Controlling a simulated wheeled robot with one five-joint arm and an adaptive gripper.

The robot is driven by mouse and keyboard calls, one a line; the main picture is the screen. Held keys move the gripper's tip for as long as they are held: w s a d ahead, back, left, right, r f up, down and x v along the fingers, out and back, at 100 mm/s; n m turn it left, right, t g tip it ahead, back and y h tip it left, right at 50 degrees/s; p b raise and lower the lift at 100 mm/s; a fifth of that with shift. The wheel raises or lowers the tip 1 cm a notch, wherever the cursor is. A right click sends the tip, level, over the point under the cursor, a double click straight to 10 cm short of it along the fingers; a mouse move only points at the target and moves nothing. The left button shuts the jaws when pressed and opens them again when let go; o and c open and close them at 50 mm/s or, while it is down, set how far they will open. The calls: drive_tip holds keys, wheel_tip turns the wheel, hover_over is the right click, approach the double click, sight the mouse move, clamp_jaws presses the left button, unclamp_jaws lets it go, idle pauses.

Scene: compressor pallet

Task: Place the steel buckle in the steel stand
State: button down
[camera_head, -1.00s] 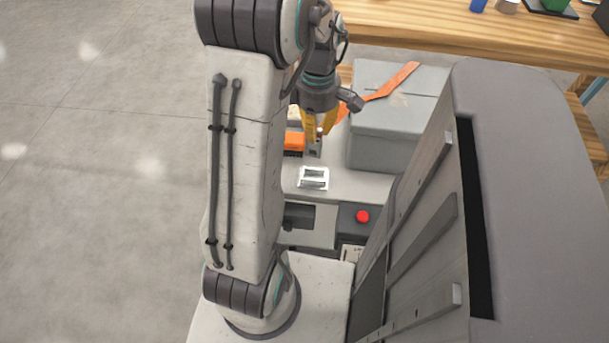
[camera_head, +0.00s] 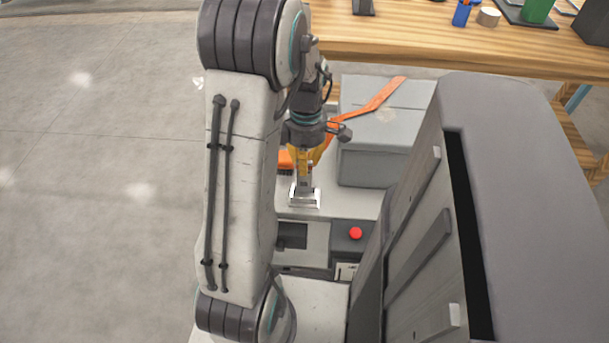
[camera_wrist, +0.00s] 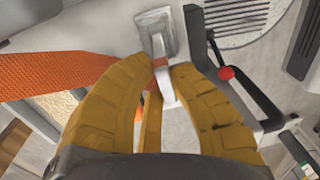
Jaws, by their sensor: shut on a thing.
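My gripper (camera_head: 304,172), with yellow fingers, points down over my deck. Its fingertips (camera_wrist: 163,68) are shut on the steel buckle (camera_head: 304,186), a narrow grey metal piece that also shows in the wrist view (camera_wrist: 165,88). The steel stand (camera_head: 304,203) is a small bright metal piece on the deck, directly below the fingers; in the wrist view it is the pale block (camera_wrist: 155,22) beyond the fingertips. The buckle's lower end overlaps the stand in both views. I cannot tell whether it is seated or only touching. The fingers hide part of the buckle.
An orange strap (camera_head: 374,101) crosses the grey box (camera_head: 372,162) right of the gripper and passes behind it. A red button (camera_head: 355,233) sits on the front panel. A tall grey casing (camera_head: 515,190) stands at right. A wooden bench (camera_head: 440,44) runs behind.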

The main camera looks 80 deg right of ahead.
drive_tip(key=shift+f+b, duration=0.5)
drive_tip(key=shift+f, duration=1.7)
drive_tip(key=shift+f, duration=0.2)
drive_tip(key=c, duration=1.3)
unclamp_jaws()
drive_tip(key=shift+o, duration=0.2)
drive_tip(key=shift+r, duration=0.1)
wheel_tip(320, 180, up, 12)
drive_tip(key=p, duration=0.3)
drive_tip(key=shift+d, duration=0.35)
drive_tip(key=shift+r, duration=0.1)
